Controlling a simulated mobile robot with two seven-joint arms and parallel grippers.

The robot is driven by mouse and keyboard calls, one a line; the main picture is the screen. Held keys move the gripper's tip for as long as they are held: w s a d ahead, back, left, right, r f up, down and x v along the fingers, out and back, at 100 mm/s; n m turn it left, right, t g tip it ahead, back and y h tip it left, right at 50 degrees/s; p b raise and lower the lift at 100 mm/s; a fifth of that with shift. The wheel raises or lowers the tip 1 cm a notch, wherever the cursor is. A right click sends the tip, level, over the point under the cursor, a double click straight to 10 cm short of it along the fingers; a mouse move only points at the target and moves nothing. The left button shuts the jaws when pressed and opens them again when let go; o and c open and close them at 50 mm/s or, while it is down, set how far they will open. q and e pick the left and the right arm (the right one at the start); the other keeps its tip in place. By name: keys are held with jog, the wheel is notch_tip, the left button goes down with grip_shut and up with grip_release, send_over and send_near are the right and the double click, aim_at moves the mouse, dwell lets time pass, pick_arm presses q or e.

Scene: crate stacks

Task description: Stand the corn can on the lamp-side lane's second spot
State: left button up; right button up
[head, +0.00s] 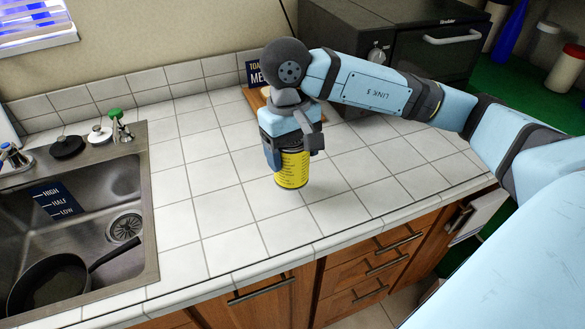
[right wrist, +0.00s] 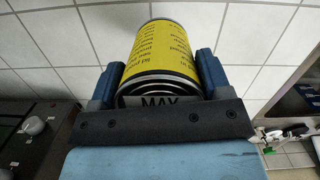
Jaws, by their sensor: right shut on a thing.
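A can with a yellow label (head: 292,171) is held upright over the white tiled counter (head: 225,215); I cannot tell whether its base touches the tiles. My right gripper (head: 293,148) is shut on the can from above and hides its upper part. In the right wrist view the can (right wrist: 162,50) sits between the two blue fingers of my right gripper (right wrist: 160,72), with small dark print on its label. No lamp shows, and I make out no marked lane or spots. My left gripper is not in view.
A sink (head: 85,195) holding a black pan (head: 50,285) is at the left. A dark sign (head: 254,73) and a wooden board (head: 254,98), partly hidden by my arm, stand behind. The counter's front middle is clear.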

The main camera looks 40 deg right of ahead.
aim_at(292, 169)
jog(key=shift+f, duration=2.2)
jog(key=shift+f+b, duration=0.25)
jog(key=shift+b, duration=0.25)
jog(key=o, duration=1.2)
jog(key=shift+r, duration=0.1)
